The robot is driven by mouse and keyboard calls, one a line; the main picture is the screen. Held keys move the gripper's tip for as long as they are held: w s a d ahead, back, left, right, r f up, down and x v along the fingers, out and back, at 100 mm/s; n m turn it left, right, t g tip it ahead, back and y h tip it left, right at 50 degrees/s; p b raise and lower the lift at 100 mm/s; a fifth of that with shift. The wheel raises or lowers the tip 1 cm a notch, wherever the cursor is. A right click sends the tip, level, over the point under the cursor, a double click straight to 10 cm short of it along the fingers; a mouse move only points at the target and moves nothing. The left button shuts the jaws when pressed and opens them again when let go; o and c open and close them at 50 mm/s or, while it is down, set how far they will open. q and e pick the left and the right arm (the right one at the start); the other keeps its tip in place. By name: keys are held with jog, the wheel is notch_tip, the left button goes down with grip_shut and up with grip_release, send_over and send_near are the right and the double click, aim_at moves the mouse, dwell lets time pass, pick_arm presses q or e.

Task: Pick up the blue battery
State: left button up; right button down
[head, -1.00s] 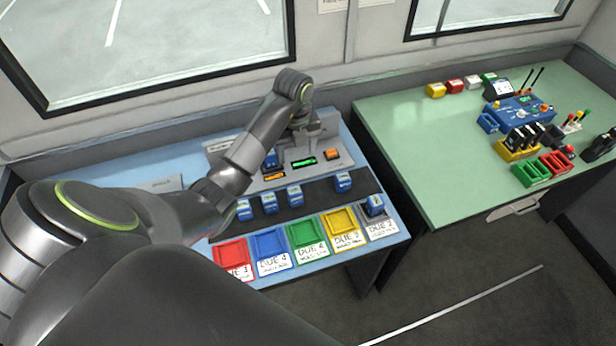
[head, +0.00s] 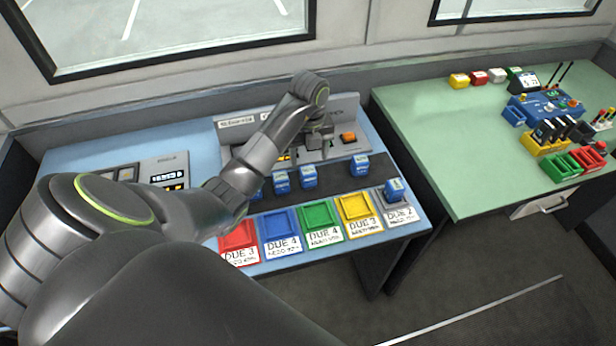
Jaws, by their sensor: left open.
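Several blue batteries with pale labels stand on the blue desk. Two stand side by side on the dark strip, a left one (head: 280,180) and a right one (head: 308,176). Another battery (head: 360,165) stands further right on the strip, and one (head: 396,190) sits in the grey DUE 2 tray (head: 409,205). One more is partly hidden by my left arm at the strip's left end. My left gripper (head: 318,146) is open and points down over the charger panel, behind the row of batteries. The arm hides part of the panel. My right gripper is out of view.
Empty red (head: 237,251), blue (head: 296,238), green (head: 336,230) and yellow (head: 374,219) trays line the desk's front edge. An orange button (head: 349,137) is right of the gripper. The green desk (head: 435,130) holds a blue device and containers; a floor gap separates the desks.

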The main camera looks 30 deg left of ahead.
aim_at(308, 169)
pick_arm(q)
notch_tip(308, 169, down, 3)
jog(key=shift+r+b, duration=0.1)
jog(key=shift+b, duration=0.85)
jog(key=shift+s+f+p, duration=0.1)
jog(key=shift+f+p, duration=0.25)
jog(key=shift+f, duration=0.1)
notch_tip(308, 169, down, 4)
jog(key=shift+a+r+p, duration=0.1)
jog(key=shift+r+p, duration=0.15)
jog(key=shift+p, duration=0.25)
jog(key=shift+f, duration=0.35)
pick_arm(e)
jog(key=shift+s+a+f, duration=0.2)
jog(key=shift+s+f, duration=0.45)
pick_arm(q)
jog(key=shift+c, duration=0.4)
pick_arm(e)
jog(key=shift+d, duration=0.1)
pick_arm(q)
jog(key=shift+c, duration=1.2)
jog(key=shift+r, duration=0.1)
jog(key=c, duration=0.8)
